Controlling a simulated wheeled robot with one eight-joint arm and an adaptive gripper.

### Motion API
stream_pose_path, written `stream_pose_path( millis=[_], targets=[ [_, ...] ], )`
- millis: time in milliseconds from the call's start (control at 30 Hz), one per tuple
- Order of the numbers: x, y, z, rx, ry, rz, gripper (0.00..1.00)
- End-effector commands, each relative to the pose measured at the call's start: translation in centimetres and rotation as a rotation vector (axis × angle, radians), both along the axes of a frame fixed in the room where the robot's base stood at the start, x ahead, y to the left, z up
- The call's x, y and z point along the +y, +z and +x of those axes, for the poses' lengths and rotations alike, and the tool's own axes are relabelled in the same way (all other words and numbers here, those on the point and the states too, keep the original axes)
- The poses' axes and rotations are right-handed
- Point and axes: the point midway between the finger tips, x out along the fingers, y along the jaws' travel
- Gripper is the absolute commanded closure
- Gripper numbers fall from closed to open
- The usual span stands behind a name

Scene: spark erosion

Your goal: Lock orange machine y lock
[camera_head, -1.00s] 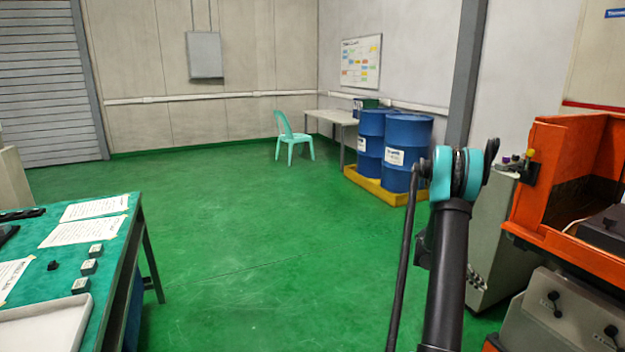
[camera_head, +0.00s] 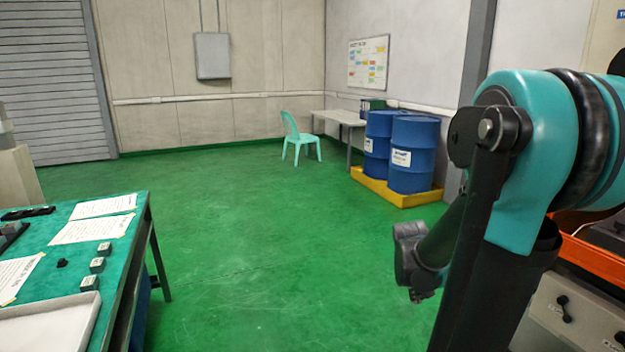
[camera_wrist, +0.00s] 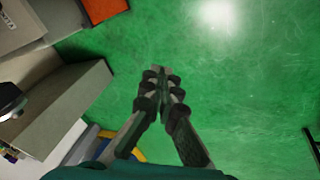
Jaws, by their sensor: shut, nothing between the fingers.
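The orange machine (camera_head: 585,250) stands at the right edge of the head view, largely hidden behind my raised arm. On its grey front panel are a black lever (camera_head: 563,308) and a second black lever (camera_head: 620,338) at the frame edge. Their labels are too small to read, so I cannot tell which is the Y lock. In the wrist view, my gripper (camera_wrist: 160,76) is shut and empty above green floor, its fingertips together. An orange part (camera_wrist: 62,17), likely the machine, shows at the top left there, apart from the gripper. No lever is clear in that view.
Blue drums (camera_head: 412,155) stand on a yellow pallet (camera_head: 395,193) at the back right. A green-topped workbench (camera_head: 120,228) is at the left. A green chair (camera_head: 298,140) stands at the back. A grey cabinet (camera_wrist: 65,110) lies left of my gripper. The middle floor is clear.

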Motion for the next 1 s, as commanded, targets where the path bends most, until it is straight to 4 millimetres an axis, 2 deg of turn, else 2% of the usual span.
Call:
stream_pose_path(
  millis=[33,233,400,500,833,933,1000],
  targets=[
    [1.5,-0.1,-1.5,-0.015,0.019,0.029,1.00],
    [6.5,-0.9,-6.2,-0.076,0.084,0.150,1.00],
    [9.2,-1.7,-9.0,-0.109,0.118,0.220,1.00],
    [9.9,-2.0,-9.8,-0.118,0.127,0.242,1.00],
    [10.1,-2.0,-9.9,-0.123,0.126,0.250,1.00],
    [9.3,-1.4,-8.8,-0.119,0.096,0.239,1.00],
    [8.0,-0.7,-7.3,-0.115,0.052,0.221,1.00]
  ],
)
